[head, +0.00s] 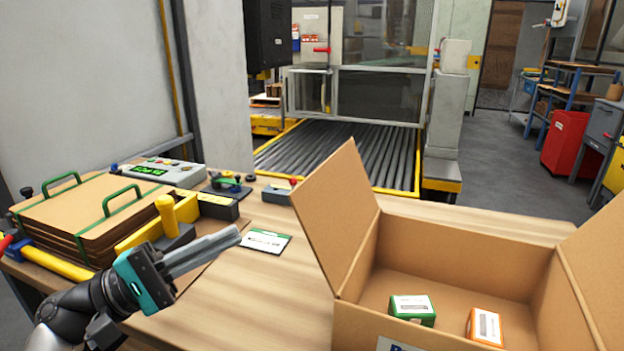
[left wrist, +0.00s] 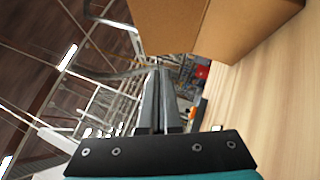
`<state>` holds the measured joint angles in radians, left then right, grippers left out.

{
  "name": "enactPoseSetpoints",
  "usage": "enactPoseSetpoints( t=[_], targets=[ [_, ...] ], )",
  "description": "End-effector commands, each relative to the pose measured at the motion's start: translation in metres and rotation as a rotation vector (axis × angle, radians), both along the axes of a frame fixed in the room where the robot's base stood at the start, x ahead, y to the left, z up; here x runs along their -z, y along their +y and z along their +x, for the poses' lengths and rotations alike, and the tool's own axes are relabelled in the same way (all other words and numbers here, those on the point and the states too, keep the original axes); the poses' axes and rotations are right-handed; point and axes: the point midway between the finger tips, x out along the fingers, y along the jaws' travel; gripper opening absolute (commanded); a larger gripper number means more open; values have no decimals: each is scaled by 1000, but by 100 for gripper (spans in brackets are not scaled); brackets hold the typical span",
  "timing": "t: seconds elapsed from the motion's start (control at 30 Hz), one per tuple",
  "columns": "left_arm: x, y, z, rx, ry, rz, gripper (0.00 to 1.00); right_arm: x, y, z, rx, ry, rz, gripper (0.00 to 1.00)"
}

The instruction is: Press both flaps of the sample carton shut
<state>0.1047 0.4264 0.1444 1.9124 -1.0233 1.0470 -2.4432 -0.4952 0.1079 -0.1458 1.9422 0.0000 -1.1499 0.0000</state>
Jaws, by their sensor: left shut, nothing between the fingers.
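The sample carton (head: 425,230) stands on the wooden table at the right of the head view, open at the top. Its left flap (head: 338,218) stands up and leans outward to the left. Its right flap (head: 598,265) is also raised, cut by the picture edge. Inside lie a green-and-white box (head: 412,309) and an orange-and-white box (head: 485,326). My left gripper (head: 238,234) is shut and empty, left of the carton and apart from it. In the left wrist view its closed fingers (left wrist: 157,72) show below a brown cardboard surface (left wrist: 205,25). My right gripper is not in view.
A stack of cardboard sheets (head: 85,215) with green handles lies at the left of the table. A control box (head: 165,172) and a small card (head: 264,241) lie behind my left gripper. Bare table (head: 250,300) separates the gripper from the carton.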

Motion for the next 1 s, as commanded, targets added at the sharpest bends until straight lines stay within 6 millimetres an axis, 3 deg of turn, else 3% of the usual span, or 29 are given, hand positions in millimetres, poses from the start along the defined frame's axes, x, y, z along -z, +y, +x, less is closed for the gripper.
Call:
enactPoseSetpoints(
  t=[0.27, 0.67, 1.0],
  targets=[
    [-6, -15, 7, 2, -1, -1, 0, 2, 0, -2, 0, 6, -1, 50],
    [-32, -87, 39, 2, -1, -4, 0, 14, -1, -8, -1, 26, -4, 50],
    [-46, -119, 25, 1, 1, -2, 0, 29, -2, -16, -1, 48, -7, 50]
  ],
)
